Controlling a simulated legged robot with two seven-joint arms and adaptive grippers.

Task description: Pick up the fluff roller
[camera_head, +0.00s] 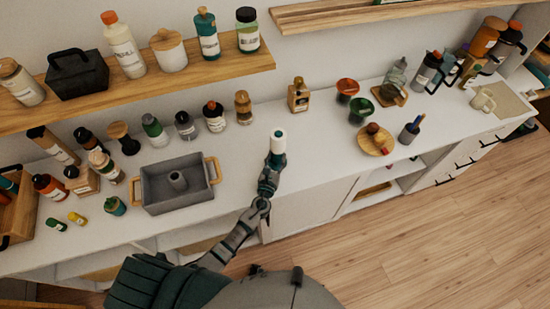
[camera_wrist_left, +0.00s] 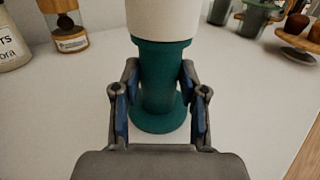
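The fluff roller has a white cylinder head (camera_head: 278,136) and a teal handle with a flared round base. It stands upright at the counter's front, right of the grey tub. In the left wrist view the teal handle (camera_wrist_left: 161,85) fills the middle, and the white head is cut off at the top. My left gripper (camera_head: 271,164) has a finger on each side of the handle, and the fingertips appear to press against it. I cannot tell whether the base touches the counter. My right gripper is not in view.
A grey tub (camera_head: 153,187) with wooden handles stands left on the white counter (camera_head: 312,158). Several bottles and jars line the back. A wooden shelf (camera_head: 115,88) hangs above. A round wooden board (camera_head: 364,142) and red and green bowls stand right. The counter around the roller is clear.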

